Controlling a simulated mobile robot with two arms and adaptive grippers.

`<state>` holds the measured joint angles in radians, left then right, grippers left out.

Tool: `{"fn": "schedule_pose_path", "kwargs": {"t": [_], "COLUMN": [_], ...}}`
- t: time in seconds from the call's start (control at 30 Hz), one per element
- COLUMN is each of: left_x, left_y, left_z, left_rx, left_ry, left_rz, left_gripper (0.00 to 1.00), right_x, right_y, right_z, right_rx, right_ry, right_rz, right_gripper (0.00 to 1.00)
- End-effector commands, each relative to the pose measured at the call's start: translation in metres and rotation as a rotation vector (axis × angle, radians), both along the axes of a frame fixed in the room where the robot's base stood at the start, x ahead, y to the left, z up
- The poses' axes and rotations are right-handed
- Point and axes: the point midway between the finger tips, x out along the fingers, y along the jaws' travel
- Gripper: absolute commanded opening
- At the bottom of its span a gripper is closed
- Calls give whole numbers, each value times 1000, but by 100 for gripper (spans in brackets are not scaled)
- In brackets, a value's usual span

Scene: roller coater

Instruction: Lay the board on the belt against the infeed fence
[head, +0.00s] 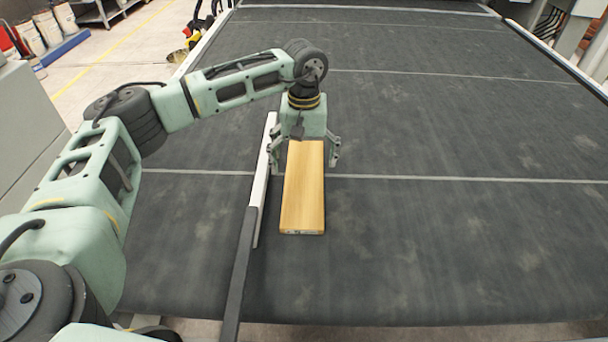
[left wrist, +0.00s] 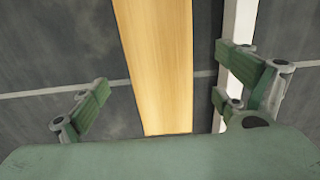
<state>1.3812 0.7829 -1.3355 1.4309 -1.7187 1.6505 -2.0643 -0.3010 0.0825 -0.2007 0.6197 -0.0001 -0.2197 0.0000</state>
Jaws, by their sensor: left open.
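The board (head: 303,195) is a long, light-wood plank lying flat on the dark belt (head: 430,240), roughly along the infeed fence. The fence (head: 262,175) is a narrow bar, white at the back and dark at the front, to the left of the board. A narrow strip of belt shows between them. My left gripper (head: 303,158) is open over the board's far end, with one finger on each side. In the left wrist view the board (left wrist: 158,55) runs between the spread fingers (left wrist: 160,95), apart from both. One finger overlaps the white fence (left wrist: 238,25). My right gripper is not seen.
The belt is wide and clear to the right of the board, with pale cross seams. A side rail (head: 560,60) edges the far right. Buckets (head: 45,30) and a shelf (head: 105,10) stand on the floor at the far left.

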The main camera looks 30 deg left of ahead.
Motion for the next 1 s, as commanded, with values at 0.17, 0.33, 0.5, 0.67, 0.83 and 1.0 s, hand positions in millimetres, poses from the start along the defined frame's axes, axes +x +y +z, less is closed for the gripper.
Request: {"fn": "schedule_pose_path", "kwargs": {"t": [0.17, 0.33, 0.5, 0.67, 0.83, 1.0], "left_x": [1, 0, 0, 0, 0, 0], "left_y": [-1, -1, 0, 0, 0, 0], "left_z": [37, 62, 72, 73, 73, 73], "left_rx": [-1, 0, 0, -1, 0, 0], "left_ry": [-4, -1, 1, 2, 1, 1], "left_rz": [-1, -1, -2, -2, -2, -2], "left_gripper": [93, 93, 93, 93, 93, 93], "right_x": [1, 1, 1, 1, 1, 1], "right_y": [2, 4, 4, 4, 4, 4], "right_z": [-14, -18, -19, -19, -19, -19], "right_rx": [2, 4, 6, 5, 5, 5], "right_ry": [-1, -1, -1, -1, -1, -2], "right_rz": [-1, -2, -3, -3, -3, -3], "right_gripper": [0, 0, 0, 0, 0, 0]}}
